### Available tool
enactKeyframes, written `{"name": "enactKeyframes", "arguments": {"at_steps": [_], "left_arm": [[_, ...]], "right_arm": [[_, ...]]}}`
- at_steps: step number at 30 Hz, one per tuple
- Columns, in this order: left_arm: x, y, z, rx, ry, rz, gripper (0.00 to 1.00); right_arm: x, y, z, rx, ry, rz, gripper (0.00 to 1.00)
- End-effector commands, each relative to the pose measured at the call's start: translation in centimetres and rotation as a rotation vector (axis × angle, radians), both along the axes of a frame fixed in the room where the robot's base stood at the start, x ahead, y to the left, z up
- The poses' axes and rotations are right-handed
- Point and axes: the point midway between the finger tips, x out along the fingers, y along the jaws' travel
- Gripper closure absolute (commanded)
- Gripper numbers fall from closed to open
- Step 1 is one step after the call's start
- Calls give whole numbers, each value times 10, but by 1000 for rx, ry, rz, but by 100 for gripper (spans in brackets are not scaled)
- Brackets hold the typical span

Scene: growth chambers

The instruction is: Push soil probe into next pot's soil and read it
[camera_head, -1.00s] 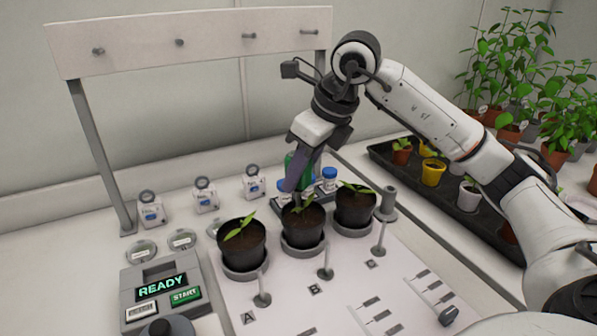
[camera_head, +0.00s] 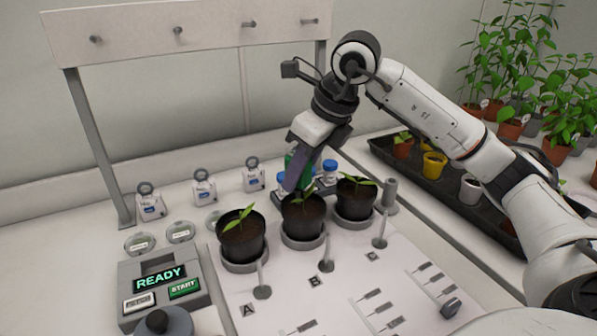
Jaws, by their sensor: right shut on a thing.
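Three black pots with seedlings stand in a row on grey saucers: the left pot (camera_head: 241,246), the middle pot (camera_head: 303,229) and the right pot (camera_head: 355,207). My right gripper (camera_head: 292,184) is shut and points down just behind and above the middle pot. A green object (camera_head: 291,162), seemingly the soil probe, shows partly beside its fingers. The fingers hide most of it, and I cannot tell whether its tip touches soil. A grey device (camera_head: 160,286) at the front left shows READY and a green START button (camera_head: 185,288). My left gripper is not in view.
Blue-capped bottles (camera_head: 329,169) stand close behind the middle pot. Several small tagged blocks (camera_head: 204,188) stand at the back left under a hook rail (camera_head: 190,38). A black tray (camera_head: 405,178) of potted plants lies right. Short posts (camera_head: 326,258) stand before the pots.

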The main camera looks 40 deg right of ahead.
Motion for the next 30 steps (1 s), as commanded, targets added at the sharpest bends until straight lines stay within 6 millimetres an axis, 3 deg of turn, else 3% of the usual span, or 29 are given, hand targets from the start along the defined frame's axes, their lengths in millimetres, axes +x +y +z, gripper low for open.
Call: {"name": "enactKeyframes", "arguments": {"at_steps": [2,3,6,20,22,30], "left_arm": [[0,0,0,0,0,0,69],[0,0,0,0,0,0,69],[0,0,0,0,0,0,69],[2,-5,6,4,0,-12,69],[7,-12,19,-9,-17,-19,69],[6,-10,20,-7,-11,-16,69]], "right_arm": [[0,0,0,0,-1,0,100],[0,0,0,0,-1,0,70],[0,0,0,0,-1,0,53],[0,0,0,0,0,0,53],[-4,-2,14,0,-5,0,53],[-26,-8,67,0,-4,-2,53]]}}
